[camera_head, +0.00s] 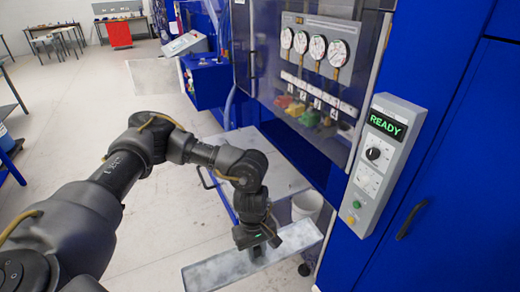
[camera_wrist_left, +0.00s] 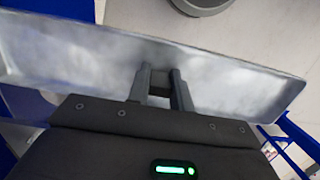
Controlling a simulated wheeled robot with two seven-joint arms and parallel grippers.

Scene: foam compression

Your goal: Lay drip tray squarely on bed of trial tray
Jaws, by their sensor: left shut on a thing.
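A long, shallow grey metal tray (camera_head: 215,272), which I take for the drip tray, is at the bottom centre of the head view. My left gripper (camera_head: 257,252) points down at its middle. In the left wrist view the tray (camera_wrist_left: 70,50) spans the picture, with a raised rim. The two fingers of my left gripper (camera_wrist_left: 160,85) are shut on a small dark part at the middle of the tray. The tray appears held above the floor. I cannot tell which surface is the bed of the trial tray. My right gripper is not in view.
A low light-grey surface (camera_head: 272,165) with a blue frame stands behind my left wrist, against the blue machine. A whitish bucket (camera_head: 308,205) is beside the tray. A control panel (camera_head: 378,165) reading READY is at right. Open floor (camera_head: 165,215) lies to the left.

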